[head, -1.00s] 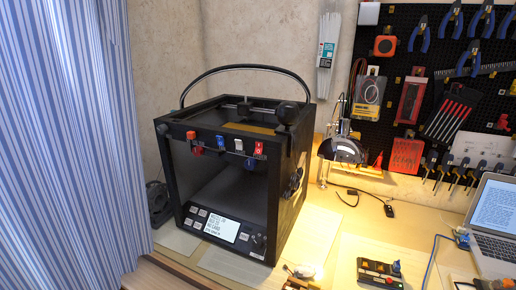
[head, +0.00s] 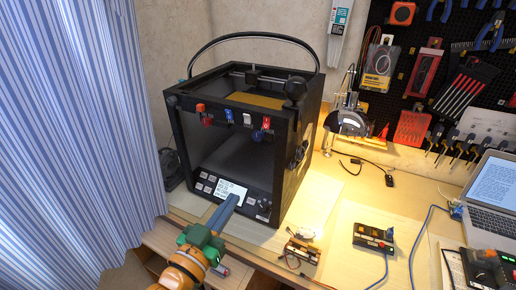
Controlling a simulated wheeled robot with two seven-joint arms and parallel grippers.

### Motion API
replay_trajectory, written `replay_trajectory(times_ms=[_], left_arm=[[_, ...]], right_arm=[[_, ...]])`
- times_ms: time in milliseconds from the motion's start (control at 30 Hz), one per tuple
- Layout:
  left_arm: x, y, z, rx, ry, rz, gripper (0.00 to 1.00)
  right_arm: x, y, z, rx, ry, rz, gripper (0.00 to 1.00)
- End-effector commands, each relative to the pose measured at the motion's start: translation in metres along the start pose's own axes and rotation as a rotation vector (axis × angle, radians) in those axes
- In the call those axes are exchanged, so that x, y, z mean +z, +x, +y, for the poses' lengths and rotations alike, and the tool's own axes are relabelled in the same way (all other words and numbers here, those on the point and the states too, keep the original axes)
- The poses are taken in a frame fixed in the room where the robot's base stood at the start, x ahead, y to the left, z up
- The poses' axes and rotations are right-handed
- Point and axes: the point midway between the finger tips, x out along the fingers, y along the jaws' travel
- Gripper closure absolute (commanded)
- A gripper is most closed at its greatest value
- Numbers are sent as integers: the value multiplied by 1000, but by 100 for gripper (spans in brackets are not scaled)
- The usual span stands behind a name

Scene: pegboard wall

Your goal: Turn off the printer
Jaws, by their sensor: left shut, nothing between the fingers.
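The printer (head: 295,165) is a black open-fronted box on the wooden desk, with a curved tube over its top. A lit screen (head: 229,189) sits low on its front, with several small buttons (head: 206,182) to its left and a round knob (head: 264,205) to its right. Small red, white and blue parts (head: 247,119) line the top front bar. My left gripper (head: 234,198) is shut and empty, its fingertips in front of the screen's lower right part. I cannot tell whether they touch it. My right gripper is not in view.
A lamp (head: 349,121) stands right of the printer. Small electronics boxes (head: 374,238) and a laptop (head: 490,190) lie on the desk's right side. A striped curtain (head: 75,140) hangs at the left. A pegboard with tools (head: 440,70) is behind.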

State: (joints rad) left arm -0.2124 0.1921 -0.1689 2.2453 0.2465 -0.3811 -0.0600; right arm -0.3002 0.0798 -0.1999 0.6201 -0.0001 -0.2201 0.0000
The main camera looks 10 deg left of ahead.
Motion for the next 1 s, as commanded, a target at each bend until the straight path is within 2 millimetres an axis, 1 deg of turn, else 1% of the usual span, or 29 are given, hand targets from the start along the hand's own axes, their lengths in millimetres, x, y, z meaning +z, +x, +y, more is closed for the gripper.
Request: replay_trajectory(times_ms=[33, 100, 200, 233, 333, 567, 667, 767, 1000], left_arm=[[-30, -1, 3, 12, 5, 83, 100], [-63, -4, 7, 28, 6, 185, 100], [-91, -10, 11, 42, 7, 273, 100], [-96, -11, 12, 45, 6, 288, 100], [-102, -13, 13, 49, 6, 309, 100], [-101, -12, 12, 48, 6, 306, 100], [-104, -7, 12, 47, 5, 306, 100], [-112, 8, 13, 46, 5, 307, 100], [-128, 59, 16, 48, 5, 306, 100]], right_arm=[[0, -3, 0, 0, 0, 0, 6], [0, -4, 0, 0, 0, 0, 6], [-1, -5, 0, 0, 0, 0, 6], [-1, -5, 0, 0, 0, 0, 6], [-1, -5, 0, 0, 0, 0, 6], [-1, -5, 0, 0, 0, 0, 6], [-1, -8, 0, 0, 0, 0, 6], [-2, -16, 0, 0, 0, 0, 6], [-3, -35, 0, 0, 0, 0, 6]])
